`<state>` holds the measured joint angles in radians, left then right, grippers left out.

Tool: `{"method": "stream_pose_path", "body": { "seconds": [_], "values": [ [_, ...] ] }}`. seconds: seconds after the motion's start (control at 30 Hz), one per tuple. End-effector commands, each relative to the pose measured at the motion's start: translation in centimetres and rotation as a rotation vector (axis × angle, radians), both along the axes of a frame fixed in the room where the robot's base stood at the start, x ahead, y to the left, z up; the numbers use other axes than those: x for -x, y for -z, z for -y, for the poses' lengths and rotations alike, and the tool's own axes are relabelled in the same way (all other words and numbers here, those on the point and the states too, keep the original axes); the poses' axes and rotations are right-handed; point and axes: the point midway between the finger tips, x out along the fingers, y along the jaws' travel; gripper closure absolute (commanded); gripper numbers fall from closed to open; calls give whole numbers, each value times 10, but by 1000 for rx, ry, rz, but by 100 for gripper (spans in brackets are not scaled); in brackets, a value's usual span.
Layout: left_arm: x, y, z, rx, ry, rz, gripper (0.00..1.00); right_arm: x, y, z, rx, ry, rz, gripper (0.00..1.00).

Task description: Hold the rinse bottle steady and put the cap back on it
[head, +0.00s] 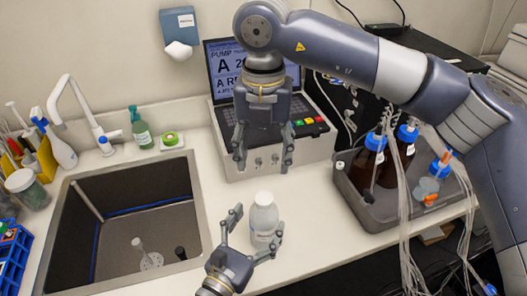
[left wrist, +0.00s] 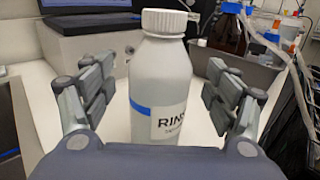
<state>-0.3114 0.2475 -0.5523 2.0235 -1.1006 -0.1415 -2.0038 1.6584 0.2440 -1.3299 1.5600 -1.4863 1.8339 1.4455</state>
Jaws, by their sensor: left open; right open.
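The rinse bottle (head: 265,222) is white and stands upright on the counter, right of the sink. In the left wrist view the bottle (left wrist: 158,85) has a blue band and a label starting "RIN". A ribbed white cap (left wrist: 165,21) sits on its top. My left gripper (head: 257,224) is open at the bottle. In the left wrist view its fingers (left wrist: 158,92) stand on either side of the bottle with gaps. My right gripper (head: 264,160) is open and empty, pointing down behind and above the bottle, in front of the pump box.
A sink (head: 140,225) with a dark basin lies to the left. Behind stands a grey pump box (head: 240,160) with a laptop screen (head: 222,62). A grey tray (head: 352,196) with brown bottles and tubing is at the right. The counter around the rinse bottle is clear.

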Motion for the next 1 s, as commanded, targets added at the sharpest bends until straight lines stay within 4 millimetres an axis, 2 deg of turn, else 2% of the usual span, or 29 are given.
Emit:
{"method": "stream_pose_path", "body": {
  "seconds": [0.2,0.6,1.0],
  "values": [
    [28,1,-15,2,-3,-5,20,0,0,0,0,0,0,44],
    [67,1,-34,5,-3,-5,20,0,0,0,0,0,0,44],
    [78,0,-40,1,0,0,20,0,0,0,0,0,0,44]
  ]
}}
